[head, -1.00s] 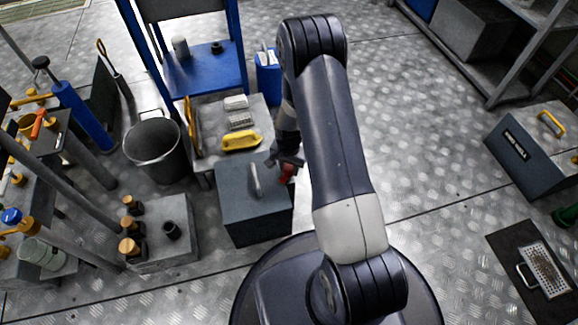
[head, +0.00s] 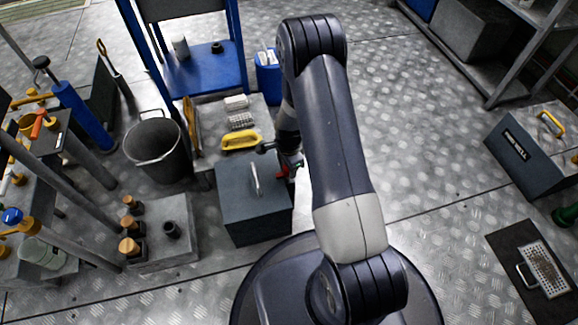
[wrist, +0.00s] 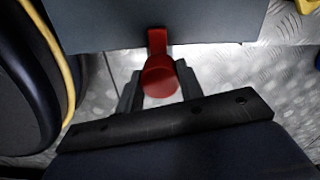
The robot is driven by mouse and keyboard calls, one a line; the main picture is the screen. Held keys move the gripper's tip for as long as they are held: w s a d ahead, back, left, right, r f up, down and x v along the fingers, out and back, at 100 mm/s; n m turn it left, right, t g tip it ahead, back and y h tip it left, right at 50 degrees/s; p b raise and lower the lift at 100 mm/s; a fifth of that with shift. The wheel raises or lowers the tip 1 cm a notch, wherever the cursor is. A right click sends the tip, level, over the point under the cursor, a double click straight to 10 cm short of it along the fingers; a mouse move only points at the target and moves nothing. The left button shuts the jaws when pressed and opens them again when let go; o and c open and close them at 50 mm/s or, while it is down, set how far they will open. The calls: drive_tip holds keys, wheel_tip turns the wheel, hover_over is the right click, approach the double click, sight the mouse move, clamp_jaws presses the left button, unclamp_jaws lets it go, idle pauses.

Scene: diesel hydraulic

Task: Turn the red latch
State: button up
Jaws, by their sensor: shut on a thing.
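The red latch (wrist: 160,78) sits at the edge of a dark grey box (head: 232,207) with a metal handle on its lid. In the wrist view the latch lies between the two fingers of my gripper (wrist: 160,92), which is shut on it. In the head view the red latch (head: 283,172) shows beside my gripper (head: 290,162) at the box's upper right, partly hidden by the gripper. The latch's far end meets the box edge in the wrist view (wrist: 155,35).
A low table with a yellow-handled brush (head: 240,140) stands just behind the box. A grey bucket (head: 157,150) is to the left, and a grey block with brass-topped fittings (head: 160,235) is in front of it. Open floor (head: 420,170) lies to the right.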

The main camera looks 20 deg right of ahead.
idle(0.5)
drive_tip(key=o, duration=1)
wheel_tip(320, 180, up, 11)
drive_tip(key=p, duration=0.4)
drive_tip(key=shift+f, duration=0.1)
drive_tip(key=shift+f, duration=0.1)
wheel_tip(320, 180, down, 11)
drive_tip(key=b, duration=0.4)
drive_tip(key=shift+r, duration=0.2)
